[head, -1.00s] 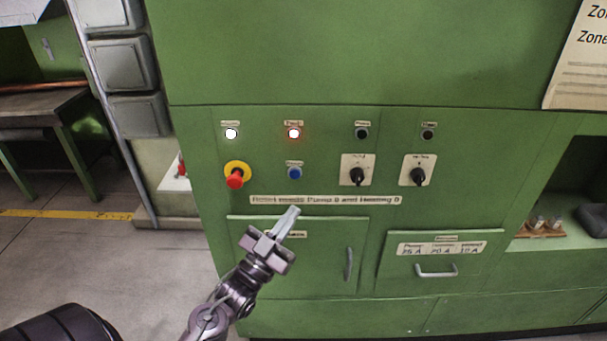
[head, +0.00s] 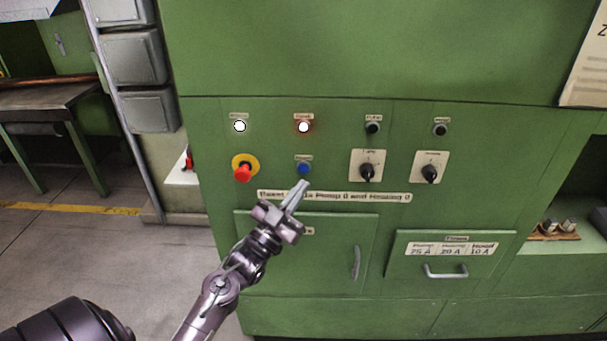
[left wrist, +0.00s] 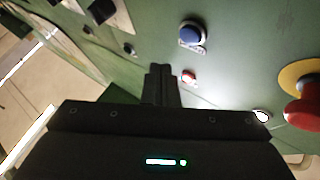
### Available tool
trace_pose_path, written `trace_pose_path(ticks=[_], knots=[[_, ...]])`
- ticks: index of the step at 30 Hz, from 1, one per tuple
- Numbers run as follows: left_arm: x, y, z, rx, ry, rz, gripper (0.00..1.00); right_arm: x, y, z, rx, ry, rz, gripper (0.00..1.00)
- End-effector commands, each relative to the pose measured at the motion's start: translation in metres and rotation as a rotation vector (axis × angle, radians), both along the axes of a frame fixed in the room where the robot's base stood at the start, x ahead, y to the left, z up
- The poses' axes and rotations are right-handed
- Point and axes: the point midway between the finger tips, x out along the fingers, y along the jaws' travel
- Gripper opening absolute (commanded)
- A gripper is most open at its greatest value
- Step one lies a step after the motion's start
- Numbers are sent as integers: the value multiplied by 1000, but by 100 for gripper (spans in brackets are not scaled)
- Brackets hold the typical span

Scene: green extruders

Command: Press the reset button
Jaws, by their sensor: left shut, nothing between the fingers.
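The blue button (head: 304,168), with a small label above it that is too blurred to read surely, sits on the green panel (head: 335,150). It also shows in the left wrist view (left wrist: 192,34). My left gripper (head: 301,188) is shut and empty, its fingertips just below the blue button in the head view. In the left wrist view the shut fingers (left wrist: 160,72) point toward the panel, with the blue button up and to the right of them. I cannot tell how far the tips are from the panel. My right gripper is not in view.
A red emergency knob (head: 243,171) on a yellow ring is left of the blue button. Above are a lit white lamp (head: 240,126) and a lit red-rimmed lamp (head: 303,127). Two black rotary switches (head: 367,172) are to the right. A drawer handle (head: 446,272) protrudes lower right.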

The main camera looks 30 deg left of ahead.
Motion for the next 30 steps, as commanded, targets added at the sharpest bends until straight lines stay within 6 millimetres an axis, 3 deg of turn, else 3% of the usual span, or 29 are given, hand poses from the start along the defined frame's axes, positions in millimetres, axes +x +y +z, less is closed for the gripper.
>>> trace_pose_path(ticks=[9, 30], knots=[[24, 15, -1, 0, 0, 0, 0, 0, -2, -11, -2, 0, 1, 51], [26, 16, 0, 0, 0, 0, 0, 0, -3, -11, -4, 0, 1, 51]])
